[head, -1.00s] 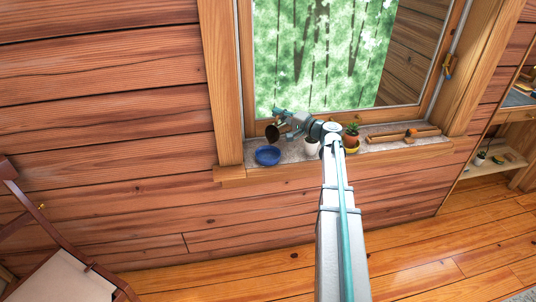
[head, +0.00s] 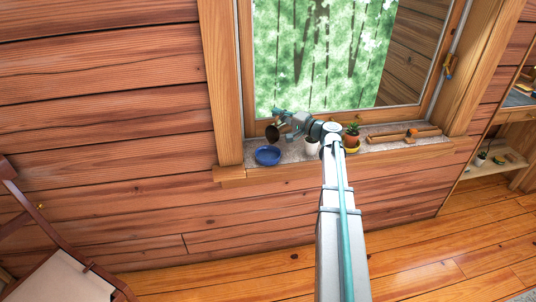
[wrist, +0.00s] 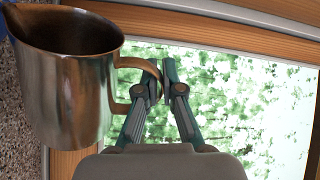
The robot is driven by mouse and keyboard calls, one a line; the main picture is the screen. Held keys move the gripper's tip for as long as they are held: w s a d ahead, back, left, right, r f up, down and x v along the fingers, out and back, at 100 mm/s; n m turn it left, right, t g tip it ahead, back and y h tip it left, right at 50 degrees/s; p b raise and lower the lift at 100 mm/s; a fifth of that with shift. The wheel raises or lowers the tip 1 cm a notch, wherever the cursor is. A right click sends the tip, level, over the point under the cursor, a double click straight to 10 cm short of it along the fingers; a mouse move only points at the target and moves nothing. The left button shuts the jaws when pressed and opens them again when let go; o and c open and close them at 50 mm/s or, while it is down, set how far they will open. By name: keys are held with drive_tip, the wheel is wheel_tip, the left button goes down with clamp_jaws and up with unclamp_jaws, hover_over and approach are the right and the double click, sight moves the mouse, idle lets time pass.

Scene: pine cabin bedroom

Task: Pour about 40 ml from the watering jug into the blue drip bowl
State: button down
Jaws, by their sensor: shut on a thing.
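The metal watering jug (wrist: 72,85) fills the left of the wrist view and is small and dark in the head view (head: 272,133). My gripper (wrist: 160,88) is shut on its handle (wrist: 140,78). The bowl (head: 267,155) stands on the left end of the sill, just below the jug. A sliver of blue shows at the wrist view's left edge, near the spout. I cannot make out any stream or the liquid level.
The stone window sill (head: 380,143) also holds a white pot (head: 311,147), partly behind my arm, and a potted plant (head: 351,137). Wooden pieces (head: 405,136) lie farther right. The window pane (head: 320,60) is close behind my gripper.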

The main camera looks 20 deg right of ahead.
drive_tip(key=shift+r, duration=0.1)
drive_tip(key=p, duration=0.1)
drive_tip(key=r+m+p, duration=0.1)
drive_tip(key=p, duration=0.1)
drive_tip(key=shift+w+d, duration=0.2)
drive_tip(key=shift+d, duration=0.1)
drive_tip(key=d+m+p, duration=0.1)
drive_tip(key=w+d+m+p, duration=0.1)
drive_tip(key=m+p, duration=0.1)
drive_tip(key=shift+w+d+f, duration=0.1)
drive_tip(key=shift+w+d, duration=0.05)
drive_tip(key=shift+d+m, duration=0.15)
drive_tip(key=shift+m, duration=0.25)
drive_tip(key=shift+f, duration=0.15)
drive_tip(key=shift+d+r+m+p, duration=0.1)
drive_tip(key=shift+r+m+p, duration=0.15)
drive_tip(key=shift+m+p, duration=0.35)
drive_tip(key=shift+w+r, duration=0.1)
drive_tip(key=shift+r, duration=0.05)
